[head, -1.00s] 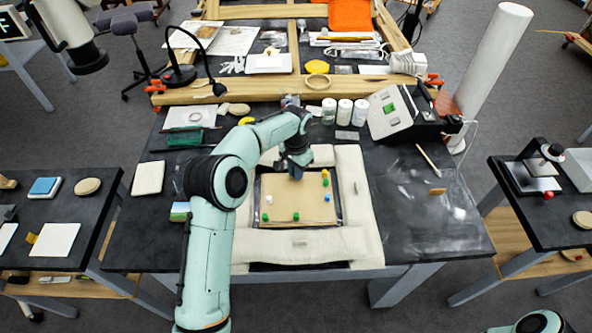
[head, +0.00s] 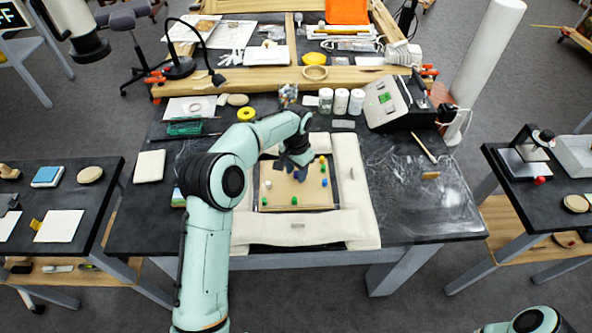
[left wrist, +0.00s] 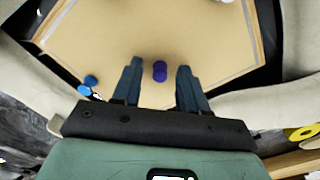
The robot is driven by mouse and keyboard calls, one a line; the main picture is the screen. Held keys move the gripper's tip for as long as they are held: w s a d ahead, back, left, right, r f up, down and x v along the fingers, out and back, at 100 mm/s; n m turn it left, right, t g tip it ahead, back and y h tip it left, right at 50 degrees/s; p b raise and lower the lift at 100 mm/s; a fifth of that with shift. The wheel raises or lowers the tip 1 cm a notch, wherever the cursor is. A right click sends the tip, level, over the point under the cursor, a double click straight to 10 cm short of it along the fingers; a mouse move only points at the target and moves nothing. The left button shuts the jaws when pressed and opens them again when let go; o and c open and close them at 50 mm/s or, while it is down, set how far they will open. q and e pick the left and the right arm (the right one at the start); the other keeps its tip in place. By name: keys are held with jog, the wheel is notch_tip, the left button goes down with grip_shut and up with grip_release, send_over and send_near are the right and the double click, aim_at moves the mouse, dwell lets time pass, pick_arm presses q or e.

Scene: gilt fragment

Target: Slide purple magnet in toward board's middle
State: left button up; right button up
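The tan board (head: 279,203) lies inside a pale padded frame on the dark table, with several small coloured magnets on it. My left gripper (head: 299,174) is over the far part of the board in the head view. In the left wrist view the purple magnet (left wrist: 159,71) stands on the board between the two spread fingers of the gripper (left wrist: 159,67), with a gap on each side. The gripper hides the purple magnet in the head view. My right gripper is out of view; only a piece of that arm shows at the bottom right.
A blue magnet (left wrist: 90,80) sits left of the fingers in the left wrist view. The padded frame (head: 357,190) surrounds the board. A yellow ring (head: 246,114) lies beyond it.

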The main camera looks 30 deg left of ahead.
aim_at(296, 173)
pick_arm(q)
notch_tip(296, 173, up, 14)
jog(key=p, duration=0.2)
jog(key=shift+f, duration=0.25)
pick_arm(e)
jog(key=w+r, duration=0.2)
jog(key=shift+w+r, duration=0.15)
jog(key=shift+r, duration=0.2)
